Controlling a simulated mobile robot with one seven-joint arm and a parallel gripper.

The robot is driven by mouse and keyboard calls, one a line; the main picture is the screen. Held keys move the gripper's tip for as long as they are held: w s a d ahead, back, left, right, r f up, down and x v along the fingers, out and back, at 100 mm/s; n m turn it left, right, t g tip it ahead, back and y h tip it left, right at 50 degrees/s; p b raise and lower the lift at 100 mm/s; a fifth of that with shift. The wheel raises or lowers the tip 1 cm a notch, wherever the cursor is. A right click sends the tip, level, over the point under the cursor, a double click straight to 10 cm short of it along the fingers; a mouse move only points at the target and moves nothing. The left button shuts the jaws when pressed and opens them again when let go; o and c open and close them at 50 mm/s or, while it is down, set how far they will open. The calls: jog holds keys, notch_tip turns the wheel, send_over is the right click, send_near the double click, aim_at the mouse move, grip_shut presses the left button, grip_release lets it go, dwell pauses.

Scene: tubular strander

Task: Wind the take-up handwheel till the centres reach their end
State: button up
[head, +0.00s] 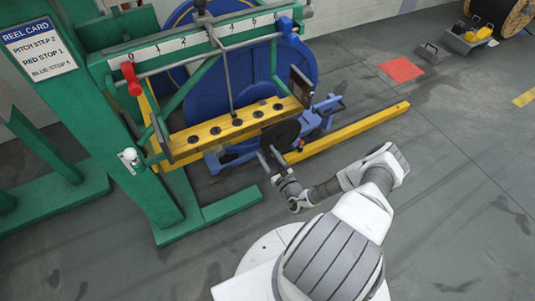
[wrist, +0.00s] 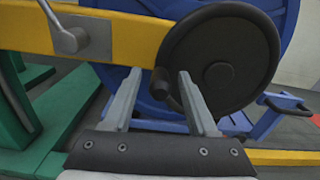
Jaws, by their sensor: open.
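The take-up handwheel (head: 281,135) is a dark round disc at the right end of a yellow beam (head: 184,143). In the wrist view the handwheel (wrist: 235,60) faces me, with a dark crank knob (wrist: 163,88) at its lower left. My gripper (head: 268,157) is open just in front of the wheel. In the wrist view my gripper (wrist: 160,73) has its fingers on either side of the knob, not closed on it; whether they touch it I cannot tell. The centres are not clearly visible. A blue reel (head: 203,93) stands behind the beam.
A green frame (head: 137,150) stands left, carrying a scale (head: 172,45) with a red stop (head: 131,80) near 0 and a blue stop (head: 285,26) past 5. The reel card (head: 38,47) reads pitch step 2, red stop 1, blue stop 5. Floor at right is mostly clear.

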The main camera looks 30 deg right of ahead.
grip_shut()
dwell(1.3)
